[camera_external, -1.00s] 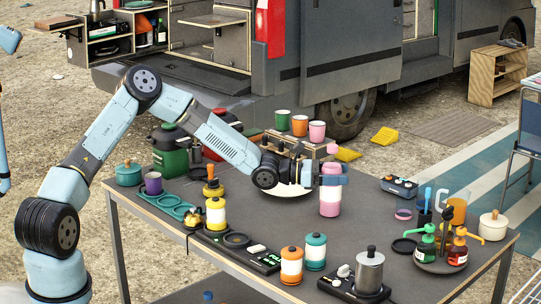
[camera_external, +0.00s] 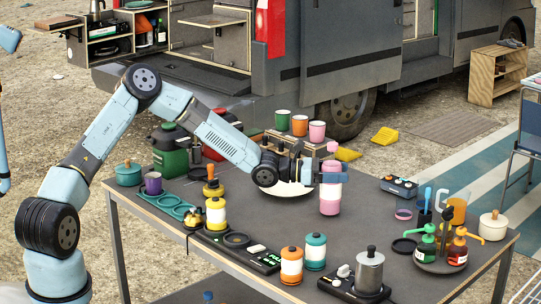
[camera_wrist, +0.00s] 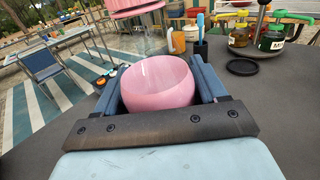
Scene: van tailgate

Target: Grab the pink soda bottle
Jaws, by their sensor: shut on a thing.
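The pink soda bottle (camera_external: 330,203) stands upright at the middle of the dark table, towards its back edge, with a pale band around it. My gripper (camera_external: 331,179) is around its upper body and shut on it. In the wrist view the pink bottle body (camera_wrist: 158,82) fills the space between the two blue-grey fingers. A pink cap-like part (camera_external: 333,147) shows above the fingers, and a pink part (camera_wrist: 135,8) shows at the wrist view's top edge. The bottle's base appears at table level; I cannot tell whether it touches.
A white plate (camera_external: 288,190) lies left of the bottle. Sauce bottles on a round tray (camera_external: 440,264) stand to the right. Orange and teal canisters (camera_external: 291,266) stand in front.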

